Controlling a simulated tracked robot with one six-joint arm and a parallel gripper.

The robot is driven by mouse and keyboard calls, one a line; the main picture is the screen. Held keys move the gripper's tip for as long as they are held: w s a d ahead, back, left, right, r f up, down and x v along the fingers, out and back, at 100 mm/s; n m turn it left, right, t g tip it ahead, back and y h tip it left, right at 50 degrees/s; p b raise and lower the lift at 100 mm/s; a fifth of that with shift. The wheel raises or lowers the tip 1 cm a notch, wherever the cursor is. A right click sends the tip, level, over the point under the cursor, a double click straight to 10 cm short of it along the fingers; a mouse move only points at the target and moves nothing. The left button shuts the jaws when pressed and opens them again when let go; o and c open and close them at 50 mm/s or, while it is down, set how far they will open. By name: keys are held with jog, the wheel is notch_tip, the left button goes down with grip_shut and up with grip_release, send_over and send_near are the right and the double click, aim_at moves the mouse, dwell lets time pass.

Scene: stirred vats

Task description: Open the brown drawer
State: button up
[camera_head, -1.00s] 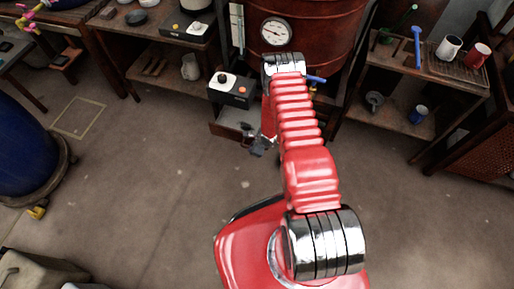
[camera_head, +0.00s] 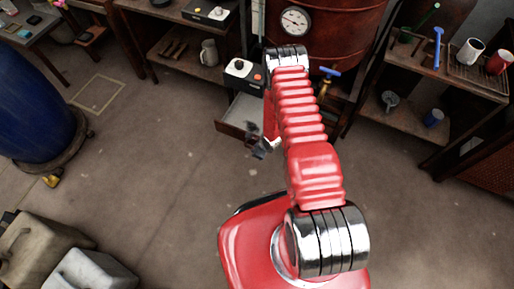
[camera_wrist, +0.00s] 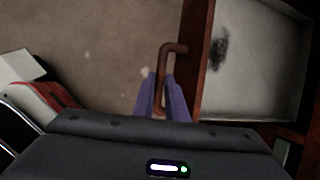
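The brown drawer (camera_head: 232,131) is pulled out under the control box at the foot of the big red-brown vat. Its pale inside shows in both views. In the wrist view the drawer's front panel (camera_wrist: 196,70) runs up the picture, with the pale floor and a dark smudge to its right. The bent brown handle (camera_wrist: 168,60) stands out from the panel, between my two purple fingers. My gripper (camera_wrist: 161,100) appears shut on the handle. In the head view my gripper (camera_head: 262,147) is small and dark at the drawer front, partly hidden by my red arm.
The vat (camera_head: 340,35) with its dial stands behind the drawer. The control box (camera_head: 243,74) sits above it. A shelf (camera_head: 400,110) with mugs is at right, a blue barrel (camera_head: 35,100) at left, and grey canisters (camera_head: 40,245) at lower left. The floor before the drawer is clear.

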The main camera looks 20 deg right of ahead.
jog(key=o, duration=0.5)
jog(key=shift+f, duration=0.1)
jog(key=shift+c, duration=0.2)
jog(key=v, duration=1.3)
jog(key=shift+r, duration=0.35)
